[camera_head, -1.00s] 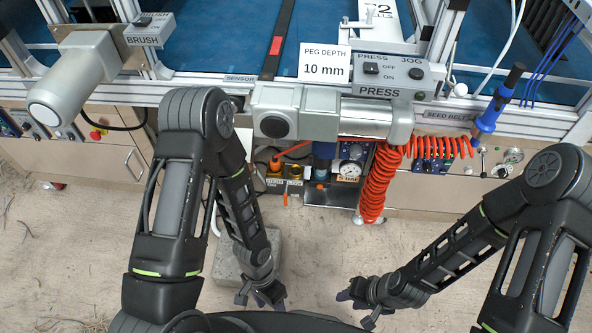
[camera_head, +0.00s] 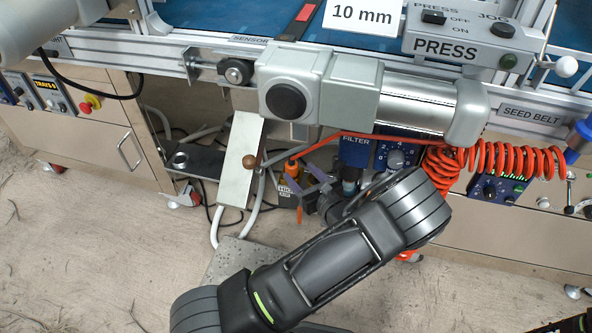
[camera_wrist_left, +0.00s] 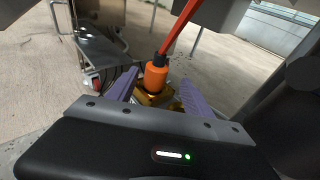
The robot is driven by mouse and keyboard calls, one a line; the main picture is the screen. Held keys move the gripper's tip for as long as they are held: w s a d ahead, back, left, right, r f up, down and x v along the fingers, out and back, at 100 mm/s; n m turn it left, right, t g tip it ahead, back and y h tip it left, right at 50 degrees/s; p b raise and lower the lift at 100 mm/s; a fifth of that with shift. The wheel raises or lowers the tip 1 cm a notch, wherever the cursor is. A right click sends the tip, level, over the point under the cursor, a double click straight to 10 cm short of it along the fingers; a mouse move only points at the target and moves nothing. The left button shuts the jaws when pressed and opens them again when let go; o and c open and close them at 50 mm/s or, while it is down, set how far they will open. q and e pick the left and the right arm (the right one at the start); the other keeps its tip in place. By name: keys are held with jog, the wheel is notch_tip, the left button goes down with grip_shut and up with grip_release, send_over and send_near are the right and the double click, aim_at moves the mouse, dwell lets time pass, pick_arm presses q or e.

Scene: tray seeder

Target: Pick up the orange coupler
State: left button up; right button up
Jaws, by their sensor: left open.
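The orange coupler (camera_head: 291,168) sits at the end of an orange hose below the press, among the fittings under the machine. My left gripper (camera_head: 303,184) has its purple fingers beside it, partly hidden by my arm and wrist. In the left wrist view the orange coupler (camera_wrist_left: 156,76) stands upright between the two spread fingers of my left gripper (camera_wrist_left: 158,90), with gaps showing on both sides. A brass-coloured fitting (camera_wrist_left: 153,98) shows just below it. My right gripper is out of view.
The press cylinder (camera_head: 415,103) hangs above my left arm. The coiled red hose (camera_head: 500,160) and blue filter unit (camera_head: 355,151) are close on the right. A pale panel with a brown knob (camera_head: 241,160) stands to the left. A grey block (camera_head: 228,262) lies on the floor.

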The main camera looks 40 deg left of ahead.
aim_at(287, 162)
pick_arm(q)
jog(key=shift+b+x, duration=0.4)
jog(key=shift+x, duration=0.5)
jog(key=shift+w+a+f, duration=0.1)
jog(key=shift+a+f, duration=0.1)
jog(key=shift+a, duration=0.25)
jog(key=b+x, duration=0.1)
jog(key=x, duration=0.1)
jog(key=b+x, duration=0.1)
jog(key=x, duration=0.1)
jog(key=shift+s+a+f+b, duration=0.1)
jog(key=shift+s+a+b, duration=0.1)
jog(key=shift+b, duration=0.15)
jog(key=shift+w+a, duration=0.3)
jog(key=shift+a, duration=0.15)
jog(key=shift+c, duration=0.2)
grip_shut()
